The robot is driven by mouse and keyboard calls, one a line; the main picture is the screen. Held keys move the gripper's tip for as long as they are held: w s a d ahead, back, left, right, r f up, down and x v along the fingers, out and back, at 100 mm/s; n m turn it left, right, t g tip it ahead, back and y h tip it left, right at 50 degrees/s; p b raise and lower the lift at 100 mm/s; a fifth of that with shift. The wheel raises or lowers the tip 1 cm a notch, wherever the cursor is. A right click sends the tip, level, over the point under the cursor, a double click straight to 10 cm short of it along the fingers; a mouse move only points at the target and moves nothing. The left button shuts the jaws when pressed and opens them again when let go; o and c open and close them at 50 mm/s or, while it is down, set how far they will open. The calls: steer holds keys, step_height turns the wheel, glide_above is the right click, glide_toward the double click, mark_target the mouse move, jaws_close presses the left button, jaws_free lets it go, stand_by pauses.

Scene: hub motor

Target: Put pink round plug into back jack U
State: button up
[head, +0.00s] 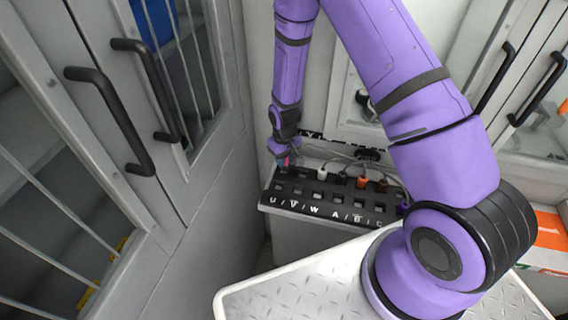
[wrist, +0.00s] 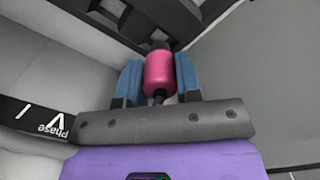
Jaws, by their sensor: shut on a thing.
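The pink round plug (wrist: 160,75) is clamped between the two blue fingers of my gripper (wrist: 159,80) in the wrist view. Its dark tip points away from my gripper, toward the black jack panel (wrist: 225,12). In the head view my gripper (head: 281,160) is at the back left corner of the jack panel (head: 322,204), with a bit of the pink plug (head: 287,160) showing. The letters U, V, W, A, B, C run along the panel's front edge. Back jack U (head: 283,172) is just below my gripper. I cannot tell whether the plug's tip is inside it.
Other plugs stand in the back row, a white one (head: 322,173) and an orange one (head: 363,182) among them, with cables behind. A grey cabinet with black handles (head: 128,120) stands close on the left. A label strip reading "Phase" (wrist: 38,122) lies left in the wrist view.

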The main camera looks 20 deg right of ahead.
steer(key=shift+w, duration=0.35)
steer(key=shift+f, duration=1.8)
steer(key=shift+f, duration=0.15)
steer(key=o, duration=0.9)
steer(key=shift+o, duration=0.2)
